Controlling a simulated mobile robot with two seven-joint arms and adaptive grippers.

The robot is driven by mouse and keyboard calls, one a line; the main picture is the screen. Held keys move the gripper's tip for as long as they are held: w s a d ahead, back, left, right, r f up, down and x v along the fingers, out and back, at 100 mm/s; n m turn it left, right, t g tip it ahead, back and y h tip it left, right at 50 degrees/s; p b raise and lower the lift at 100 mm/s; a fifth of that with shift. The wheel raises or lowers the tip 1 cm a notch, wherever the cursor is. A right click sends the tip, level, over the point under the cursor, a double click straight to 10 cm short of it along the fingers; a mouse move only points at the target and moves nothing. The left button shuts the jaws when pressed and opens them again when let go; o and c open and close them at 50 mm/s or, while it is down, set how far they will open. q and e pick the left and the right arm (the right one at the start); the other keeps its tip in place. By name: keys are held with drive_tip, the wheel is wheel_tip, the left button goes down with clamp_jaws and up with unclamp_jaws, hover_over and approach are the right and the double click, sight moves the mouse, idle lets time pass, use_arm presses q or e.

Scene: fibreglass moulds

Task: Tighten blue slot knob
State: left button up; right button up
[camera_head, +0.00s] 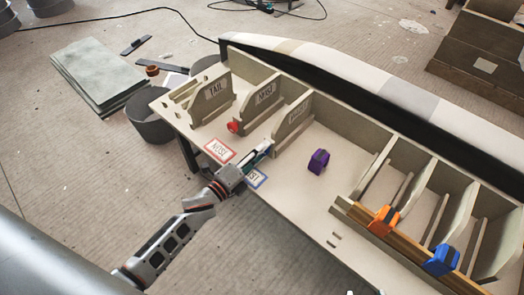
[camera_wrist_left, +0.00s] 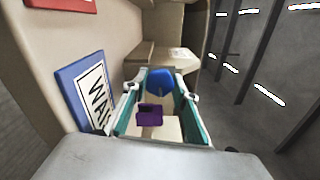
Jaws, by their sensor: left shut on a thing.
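The blue knob (camera_wrist_left: 159,80) shows in the left wrist view between the fingertips of my left gripper (camera_wrist_left: 163,98). In the head view my left gripper (camera_head: 264,148) reaches in from the lower left to the front end of an upright slot panel (camera_head: 293,122). It is shut there on the knob, which its fingers hide in that view. The blue-bordered label (camera_head: 256,179) lies on the bench beside the gripper, and it also shows in the left wrist view (camera_wrist_left: 84,95). Whether the knob is tight cannot be seen. My right gripper is not in view.
A red knob (camera_head: 234,127) sits at the neighbouring panel, by a red-bordered label (camera_head: 219,150). A purple clamp (camera_head: 318,161) stands on the bench to the right. Orange (camera_head: 383,220) and blue (camera_head: 441,260) clamps sit farther right. A grey bucket (camera_head: 151,119) stands on the floor.

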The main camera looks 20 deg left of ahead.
use_arm(q)
drive_tip(key=shift+m, duration=0.4)
drive_tip(key=o, duration=1.1)
drive_tip(key=shift+s, duration=0.25)
drive_tip(key=v, duration=1.1)
drive_tip(key=shift+s+a, duration=0.1)
drive_tip(key=shift+s, duration=0.15)
drive_tip(key=shift+r, duration=0.15)
